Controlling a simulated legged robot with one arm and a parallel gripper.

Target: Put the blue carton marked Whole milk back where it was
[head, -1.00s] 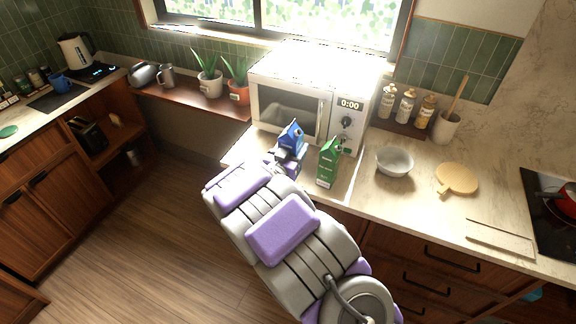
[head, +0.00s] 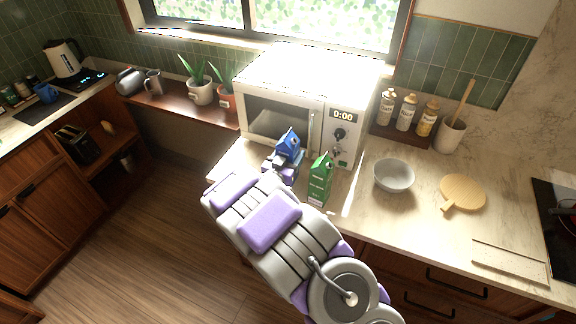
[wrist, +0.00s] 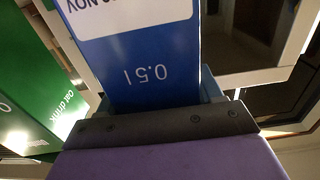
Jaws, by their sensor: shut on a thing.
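The blue carton (head: 289,142) is in front of the microwave, at the left end of the counter. My gripper (head: 284,160) is shut on it; my arm hides its lower part in the head view. In the wrist view the blue carton (wrist: 140,60) fills the middle, with "0.5 l" upside down and a white label; the words "Whole milk" are not readable. A green carton (head: 320,180) stands upright just right of my gripper. The green carton (wrist: 40,75) also shows at the left of the wrist view, with "oat drink" on it.
The white microwave (head: 285,110) stands close behind the cartons, its door closed. A grey bowl (head: 393,177) and a wooden board (head: 464,192) lie to the right. Three bottles (head: 406,112) stand at the back. Bare counter (head: 350,205) lies between the green carton and the bowl.

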